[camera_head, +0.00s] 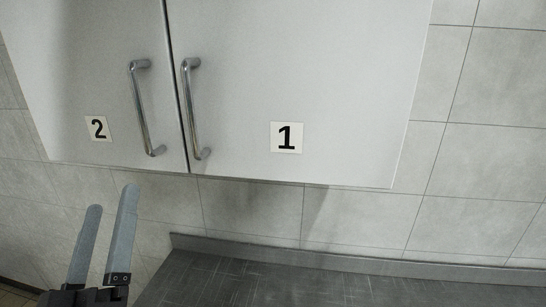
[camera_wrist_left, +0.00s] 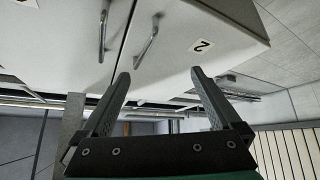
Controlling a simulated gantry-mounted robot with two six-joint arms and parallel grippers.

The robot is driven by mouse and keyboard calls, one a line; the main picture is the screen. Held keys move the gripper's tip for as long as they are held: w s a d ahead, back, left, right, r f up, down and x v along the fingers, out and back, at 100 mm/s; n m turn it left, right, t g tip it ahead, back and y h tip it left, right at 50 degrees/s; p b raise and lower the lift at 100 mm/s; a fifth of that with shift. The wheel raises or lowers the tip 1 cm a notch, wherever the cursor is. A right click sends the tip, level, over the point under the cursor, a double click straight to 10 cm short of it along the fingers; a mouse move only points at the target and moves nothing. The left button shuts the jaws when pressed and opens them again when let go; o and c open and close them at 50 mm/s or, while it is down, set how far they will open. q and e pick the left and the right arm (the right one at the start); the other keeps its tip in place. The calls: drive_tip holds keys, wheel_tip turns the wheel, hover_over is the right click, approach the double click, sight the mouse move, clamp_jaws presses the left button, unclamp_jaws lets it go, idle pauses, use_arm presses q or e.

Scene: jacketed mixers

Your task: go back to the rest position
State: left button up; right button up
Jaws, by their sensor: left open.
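My left gripper (camera_head: 107,222) is at the lower left of the head view, below the wall cabinet. Its two grey fingers point up and stand apart with nothing between them. In the left wrist view the gripper (camera_wrist_left: 157,90) is also open and empty, with the cabinet beyond its fingertips. My right gripper shows in neither view.
A white wall cabinet has a door marked 2 (camera_head: 75,75) and a door marked 1 (camera_head: 330,70), both shut, with upright metal handles (camera_head: 143,108) near the middle seam. A dark countertop (camera_head: 300,285) runs below, bare where it shows. The wall behind is tiled.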

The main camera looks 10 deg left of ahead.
use_arm(q)
drive_tip(key=s+d+r+m+t+h, duration=0.2)
drive_tip(key=s+d+r+m+h, duration=0.15)
drive_tip(key=r+m+h, duration=0.2)
drive_tip(key=s+d+r+m+t+h, duration=0.2)
drive_tip(key=d+r+m+h, duration=0.25)
drive_tip(key=r, duration=0.25)
wheel_tip(320, 180, up, 23)
drive_tip(key=m+p, duration=0.2)
drive_tip(key=p, duration=2)
drive_tip(key=shift+a+f+p, duration=0.2)
drive_tip(key=shift+p, duration=0.15)
drive_tip(key=shift+w, duration=0.1)
